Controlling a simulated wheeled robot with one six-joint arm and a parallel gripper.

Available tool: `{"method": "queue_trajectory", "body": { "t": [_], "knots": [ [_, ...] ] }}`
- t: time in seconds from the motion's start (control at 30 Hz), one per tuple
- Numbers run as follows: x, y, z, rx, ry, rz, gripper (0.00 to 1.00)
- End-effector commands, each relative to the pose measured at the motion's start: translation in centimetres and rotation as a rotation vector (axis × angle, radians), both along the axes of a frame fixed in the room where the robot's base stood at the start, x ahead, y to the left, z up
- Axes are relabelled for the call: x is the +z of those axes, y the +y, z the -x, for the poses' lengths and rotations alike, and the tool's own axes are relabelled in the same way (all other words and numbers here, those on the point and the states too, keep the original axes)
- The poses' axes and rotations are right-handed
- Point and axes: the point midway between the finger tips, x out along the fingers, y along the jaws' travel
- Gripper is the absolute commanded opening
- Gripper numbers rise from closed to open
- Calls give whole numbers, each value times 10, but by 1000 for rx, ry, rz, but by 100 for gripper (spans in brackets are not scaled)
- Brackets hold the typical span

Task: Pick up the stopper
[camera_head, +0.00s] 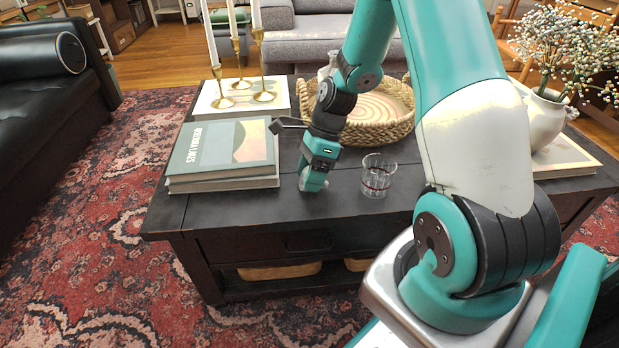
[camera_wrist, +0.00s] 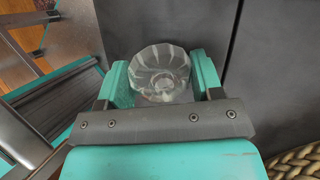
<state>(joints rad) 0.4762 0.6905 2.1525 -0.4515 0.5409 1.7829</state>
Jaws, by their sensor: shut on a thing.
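The stopper (camera_wrist: 160,72) is a clear, faceted glass piece. In the wrist view it sits between the two teal fingers of my gripper (camera_wrist: 161,84), which is shut on it. In the head view my gripper (camera_head: 313,184) points down at the dark coffee table (camera_head: 240,212), near its front edge. The stopper shows there only as a small pale shape (camera_head: 308,186) at the fingertips, low over the tabletop. I cannot tell whether it touches the table.
A clear glass (camera_head: 377,176) stands just right of my gripper. Stacked books (camera_head: 222,153) lie to the left. Behind are a woven tray (camera_head: 400,128) and brass candle holders (camera_head: 262,75). A white vase (camera_head: 546,118) stands at the right. Bare tabletop lies in front.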

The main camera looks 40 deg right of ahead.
Motion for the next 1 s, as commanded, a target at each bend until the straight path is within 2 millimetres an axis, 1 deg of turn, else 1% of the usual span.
{"method": "queue_trajectory", "body": {
  "t": [0.17,0.27,0.37,0.47,0.6,0.7,0.8,0.9,1.0],
  "knots": [
    [9,0,0,0,-2,1,35],
    [21,0,-1,0,-3,1,35],
    [42,0,-1,0,-3,1,35],
    [71,0,-1,1,-5,1,35],
    [116,-1,-1,0,-5,2,35],
    [144,-1,-1,1,-5,2,35],
    [166,-1,-1,0,-4,2,35],
    [183,0,-1,0,-3,1,35],
    [194,0,-1,0,-1,0,35]
  ]
}}
